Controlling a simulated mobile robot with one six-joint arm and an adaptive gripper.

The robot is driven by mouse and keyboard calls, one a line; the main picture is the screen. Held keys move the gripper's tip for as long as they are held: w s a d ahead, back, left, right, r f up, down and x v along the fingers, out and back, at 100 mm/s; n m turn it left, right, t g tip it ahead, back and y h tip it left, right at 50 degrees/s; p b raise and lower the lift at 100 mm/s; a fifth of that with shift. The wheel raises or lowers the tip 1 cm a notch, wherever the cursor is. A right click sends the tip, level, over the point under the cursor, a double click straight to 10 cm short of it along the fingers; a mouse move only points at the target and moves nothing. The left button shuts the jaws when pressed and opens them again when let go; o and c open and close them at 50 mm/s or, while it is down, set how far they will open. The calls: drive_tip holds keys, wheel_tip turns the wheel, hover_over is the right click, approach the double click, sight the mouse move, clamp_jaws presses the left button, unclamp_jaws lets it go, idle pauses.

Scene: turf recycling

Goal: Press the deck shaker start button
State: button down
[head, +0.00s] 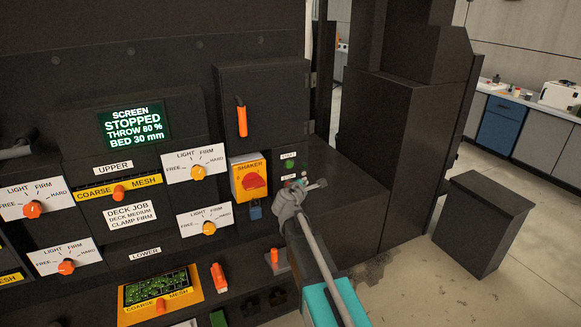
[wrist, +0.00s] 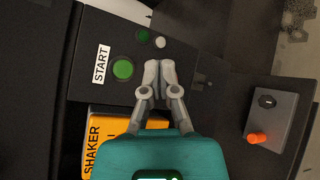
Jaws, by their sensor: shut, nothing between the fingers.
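The green start button (wrist: 123,69) sits on a dark panel beside a white START label (wrist: 101,64) in the wrist view. It also shows small and dark green in the head view (head: 290,165). My gripper (wrist: 159,66) is shut and empty, its fingertips just right of the button in the wrist view. In the head view my gripper (head: 300,184) is in front of the panel, below the button. Whether it touches the panel, I cannot tell. The screen (head: 135,126) reads STOPPED, THROW 80 %, BED 30 mm.
The orange SHAKER switch plate (head: 239,189) with a red knob is left of my gripper, a blue padlock (head: 256,211) below it. A small green round (wrist: 142,36) and a white round (wrist: 160,42) are near the button. A grey box with an orange knob (wrist: 257,137) stands at right.

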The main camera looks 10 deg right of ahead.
sight(293, 166)
drive_tip(key=shift+w+a, duration=0.35)
drive_tip(key=shift+w, duration=1.05)
drive_tip(key=shift+w+a, duration=0.4)
drive_tip(key=shift+w, duration=1.05)
drive_tip(key=shift+w+a, duration=0.35)
drive_tip(key=shift+w, duration=1.05)
drive_tip(key=shift+w, duration=0.1)
drive_tip(key=shift+w+a, duration=0.1)
drive_tip(key=shift+w, duration=0.2)
drive_tip(key=shift+w+a, duration=0.1)
drive_tip(key=shift+w, duration=0.4)
drive_tip(key=shift+s, duration=0.15)
drive_tip(key=shift+s+d, duration=0.25)
drive_tip(key=shift+s, duration=0.5)
drive_tip(key=shift+s, duration=0.1)
drive_tip(key=shift+s+d, duration=0.2)
drive_tip(key=shift+s, duration=0.6)
drive_tip(key=shift+s+d, duration=0.25)
drive_tip(key=shift+s, duration=0.5)
drive_tip(key=shift+s+d, duration=0.2)
drive_tip(key=shift+s, duration=0.6)
